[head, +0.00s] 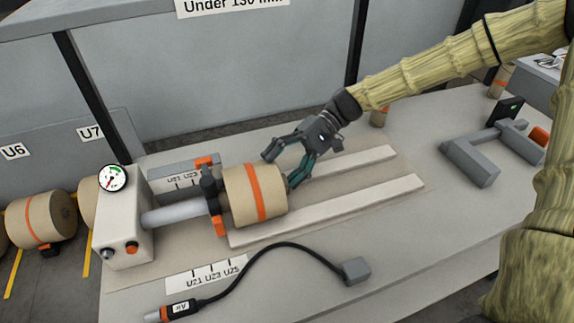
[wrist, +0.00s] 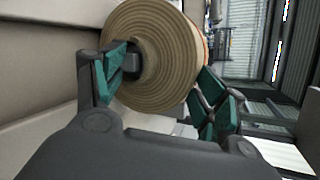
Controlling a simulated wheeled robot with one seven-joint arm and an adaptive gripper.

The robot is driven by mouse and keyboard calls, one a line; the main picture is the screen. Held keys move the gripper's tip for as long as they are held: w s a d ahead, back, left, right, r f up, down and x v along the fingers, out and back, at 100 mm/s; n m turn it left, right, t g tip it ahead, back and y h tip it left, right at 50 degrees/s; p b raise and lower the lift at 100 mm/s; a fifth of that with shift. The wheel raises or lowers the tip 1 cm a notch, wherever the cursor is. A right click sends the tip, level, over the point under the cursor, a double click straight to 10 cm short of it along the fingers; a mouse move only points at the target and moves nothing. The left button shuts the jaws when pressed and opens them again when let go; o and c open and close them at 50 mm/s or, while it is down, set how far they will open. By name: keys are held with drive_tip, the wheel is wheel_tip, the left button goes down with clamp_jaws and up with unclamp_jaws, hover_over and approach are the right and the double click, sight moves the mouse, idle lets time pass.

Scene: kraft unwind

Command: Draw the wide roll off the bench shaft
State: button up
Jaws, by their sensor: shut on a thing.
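The wide kraft roll (head: 254,195) with an orange band lies on its side at the right end of the bench shaft (head: 178,214). Its wound end face (wrist: 160,45) fills the upper middle of the wrist view. My gripper (head: 281,168) is at the roll's right end, shut on the roll's wall. In the wrist view, one finger of my gripper (wrist: 168,72) is at the core and the other is beside the outer edge. A dark collar with orange parts (head: 211,195) stands against the roll's left side. How much shaft is inside the core is hidden.
Two pale rails (head: 350,205) run right from the roll along the bench (head: 420,240). A box with a gauge (head: 125,225) carries the shaft. An air hose (head: 265,249) lies in front. A grey cradle (head: 470,162) stands at the right. More rolls (head: 40,220) sit at the left.

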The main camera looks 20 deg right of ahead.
drive_tip(key=shift+s+d+f+p, duration=0.1)
drive_tip(key=shift+s+f+p, duration=0.1)
drive_tip(key=shift+p, duration=0.1)
drive_tip(key=shift+c, duration=0.2)
drive_tip(key=shift+d, duration=0.4)
drive_tip(key=shift+c, duration=0.5)
drive_tip(key=shift+o, duration=0.4)
drive_tip(key=shift+d+f+p, duration=0.15)
drive_tip(key=shift+d+p, duration=0.25)
drive_tip(key=shift+d, duration=0.75)
clamp_jaws()
drive_tip(key=shift+w+d+r+p, duration=0.15)
drive_tip(key=shift+d+r+p, duration=0.05)
drive_tip(key=shift+p, duration=0.1)
drive_tip(key=shift+r, duration=0.1)
drive_tip(key=shift+d+p, duration=0.35)
drive_tip(key=shift+d, duration=0.35)
drive_tip(key=shift+d, duration=0.1)
drive_tip(key=shift+w+d, duration=0.1)
drive_tip(key=shift+d, duration=0.3)
